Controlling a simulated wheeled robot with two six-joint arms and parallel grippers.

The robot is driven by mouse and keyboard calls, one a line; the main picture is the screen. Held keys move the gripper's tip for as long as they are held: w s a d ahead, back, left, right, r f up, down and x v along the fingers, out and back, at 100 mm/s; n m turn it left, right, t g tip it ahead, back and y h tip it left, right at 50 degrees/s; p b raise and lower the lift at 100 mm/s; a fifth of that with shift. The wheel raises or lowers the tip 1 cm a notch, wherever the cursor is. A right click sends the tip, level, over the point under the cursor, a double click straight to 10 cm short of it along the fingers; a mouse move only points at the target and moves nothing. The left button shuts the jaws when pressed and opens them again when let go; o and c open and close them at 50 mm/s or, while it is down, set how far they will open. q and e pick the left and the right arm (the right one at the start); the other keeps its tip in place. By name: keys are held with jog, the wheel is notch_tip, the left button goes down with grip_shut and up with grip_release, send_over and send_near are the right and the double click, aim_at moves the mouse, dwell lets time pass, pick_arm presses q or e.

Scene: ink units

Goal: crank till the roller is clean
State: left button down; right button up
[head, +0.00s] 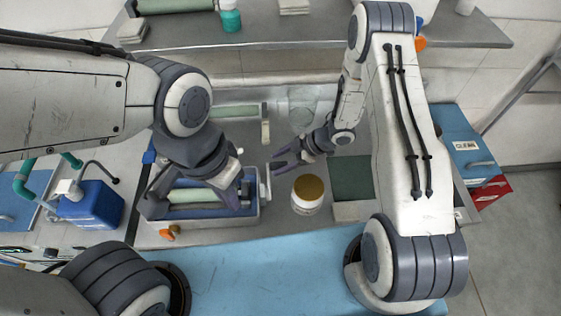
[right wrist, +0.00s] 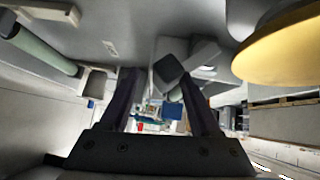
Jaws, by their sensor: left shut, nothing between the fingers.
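The ink unit (head: 210,221) is a grey tray with a pale green roller (head: 195,196) lying across it, in the head view. A pale crank (head: 265,187) stands at the unit's right end. My left gripper (head: 240,196) is shut and empty over the right part of the unit, hiding part of the roller. My right gripper (head: 276,160) is open and empty, just behind and right of the crank, apart from it as far as I can tell. In the right wrist view its fingers (right wrist: 165,92) are spread, with a dark block beyond them that I cannot identify.
A white jar with a brown-yellow lid (head: 308,188) stands right of the crank, close to my right gripper. A dark green mat (head: 350,178) lies further right. A second green roller (head: 234,111) lies behind. A blue canister (head: 92,206) stands left.

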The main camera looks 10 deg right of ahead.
jog(key=shift+s+r, duration=0.1)
jog(key=shift+s, duration=0.05)
jog(key=shift+d+r, duration=0.35)
jog(key=shift+d, duration=0.05)
jog(key=b+v, duration=0.2)
jog(key=v, duration=0.7)
jog(key=shift+r, duration=0.15)
jog(key=shift+d, duration=0.15)
dwell(0.6)
